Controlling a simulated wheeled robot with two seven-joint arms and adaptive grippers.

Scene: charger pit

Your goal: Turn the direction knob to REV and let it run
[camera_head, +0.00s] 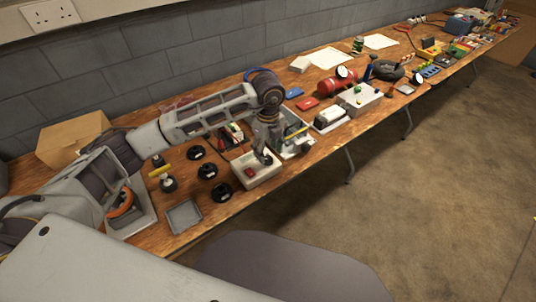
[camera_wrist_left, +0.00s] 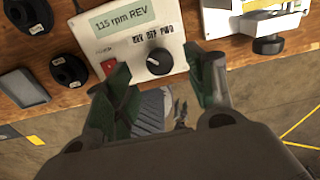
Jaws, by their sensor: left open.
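The direction knob (camera_wrist_left: 160,61) is a black round dial on a cream control box (camera_wrist_left: 180,22). REV, OFF and FWD labels sit beside it; its exact pointer angle is hard to read. The box's display (camera_wrist_left: 120,20) reads "115 rpm REV". A red switch (camera_wrist_left: 109,68) is left of the knob. My left gripper (camera_wrist_left: 166,78) is open and empty, its green-padded fingers to either side of the knob, apart from it. In the head view the left gripper (camera_head: 264,157) is over the cream box (camera_head: 262,180), hiding part of it. My right gripper is not in view.
Black round parts (camera_head: 207,171) and a grey tray (camera_head: 184,216) lie left of the box. A white machine (camera_head: 296,143) stands close on its right. A red cylinder (camera_head: 338,82) and many tools fill the bench further right. A cardboard box (camera_head: 72,138) is by the wall.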

